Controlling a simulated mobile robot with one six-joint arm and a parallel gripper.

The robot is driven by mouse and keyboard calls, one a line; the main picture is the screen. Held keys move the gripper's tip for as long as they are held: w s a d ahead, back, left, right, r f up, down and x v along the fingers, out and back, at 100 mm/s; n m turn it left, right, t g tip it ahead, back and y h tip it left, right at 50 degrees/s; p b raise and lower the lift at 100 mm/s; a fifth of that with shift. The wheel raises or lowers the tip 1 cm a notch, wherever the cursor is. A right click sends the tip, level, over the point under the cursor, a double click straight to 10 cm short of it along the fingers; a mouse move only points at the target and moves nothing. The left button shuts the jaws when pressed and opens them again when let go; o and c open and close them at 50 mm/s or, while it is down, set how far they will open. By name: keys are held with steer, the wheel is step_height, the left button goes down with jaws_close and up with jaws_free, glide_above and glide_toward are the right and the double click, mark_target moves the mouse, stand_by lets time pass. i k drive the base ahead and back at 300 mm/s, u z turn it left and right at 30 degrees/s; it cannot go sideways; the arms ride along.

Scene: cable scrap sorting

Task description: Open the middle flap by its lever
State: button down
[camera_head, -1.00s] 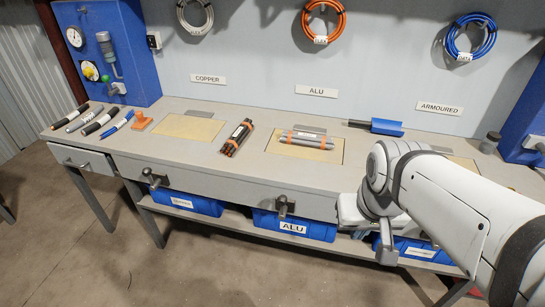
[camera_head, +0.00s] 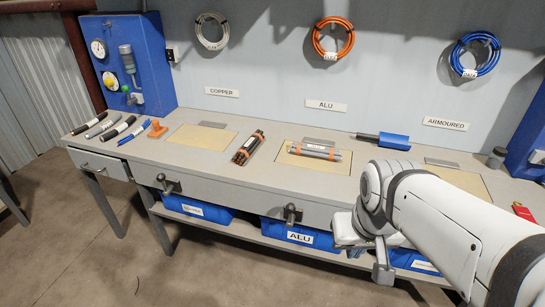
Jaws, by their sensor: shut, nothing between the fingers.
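The middle flap (camera_head: 290,160) is a tan panel lying level in the bench top, below the ALU sign. A grey cable bundle with orange bands (camera_head: 316,151) lies on it. Its lever (camera_head: 291,213), dark with a grey mount, sticks out of the bench front above the blue ALU bin. The left lever (camera_head: 168,185) looks alike. My gripper (camera_head: 383,272) appears as a grey part below my white arm, in front of the bench and right of the middle lever, apart from it. It is shut and empty. My arm hides part of the bench front on the right.
A black cable bundle (camera_head: 248,148) lies between the left flap (camera_head: 203,138) and the middle one. Blue bins, including the ALU bin (camera_head: 300,234), stand on the shelf below. A blue-handled tool (camera_head: 394,141) lies behind. The floor in front is clear.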

mark_target(291, 208)
steer(key=u, duration=0.05)
steer(key=i, duration=1)
steer(key=u, duration=0.05)
